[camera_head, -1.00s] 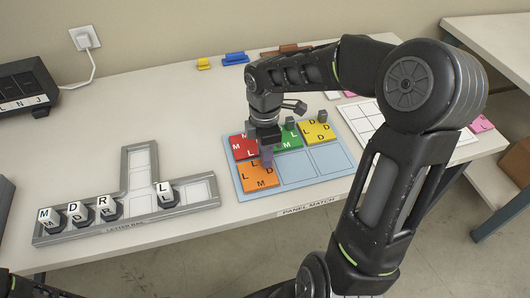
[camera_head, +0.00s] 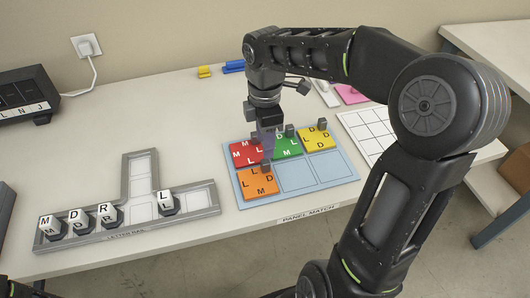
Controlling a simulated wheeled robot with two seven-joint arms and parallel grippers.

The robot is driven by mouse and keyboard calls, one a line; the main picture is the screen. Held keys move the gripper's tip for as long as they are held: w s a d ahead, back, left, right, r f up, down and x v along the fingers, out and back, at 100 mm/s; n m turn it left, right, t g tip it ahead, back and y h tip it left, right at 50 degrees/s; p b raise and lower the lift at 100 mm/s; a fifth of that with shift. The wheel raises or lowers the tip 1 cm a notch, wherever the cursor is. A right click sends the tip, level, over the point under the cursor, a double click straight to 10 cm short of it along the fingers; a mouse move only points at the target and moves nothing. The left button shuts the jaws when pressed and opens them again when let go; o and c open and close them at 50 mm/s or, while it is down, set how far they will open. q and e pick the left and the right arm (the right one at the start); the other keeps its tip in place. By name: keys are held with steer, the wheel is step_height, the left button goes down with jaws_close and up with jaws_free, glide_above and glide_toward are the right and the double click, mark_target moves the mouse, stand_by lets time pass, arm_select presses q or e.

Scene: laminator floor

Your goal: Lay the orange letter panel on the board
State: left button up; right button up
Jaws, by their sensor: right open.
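The orange letter panel (camera_head: 257,184), with letters and a small grey knob, lies on the front left cell of the light blue board (camera_head: 344,178). The red panel (camera_head: 238,153), green panel (camera_head: 287,150) and yellow panel (camera_head: 318,140) fill the back row. My right gripper (camera_head: 267,158) is open and points down just above the orange panel's knob, apart from the panel as far as I can tell. It partly hides the red panel. My left gripper is not in view; only a dark bit of my arm shows at the lower left.
A grey letter rail (camera_head: 195,205) with several lettered blocks stands at the left. A white grid sheet (camera_head: 366,128) lies to the right, partly behind my arm. A pink panel (camera_head: 350,94) and blue and yellow pieces (camera_head: 233,67) lie at the back. Two front board cells are empty.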

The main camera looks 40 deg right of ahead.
step_height(320, 180, up, 4)
steer(key=shift+r, duration=0.1)
stand_by(0.7)
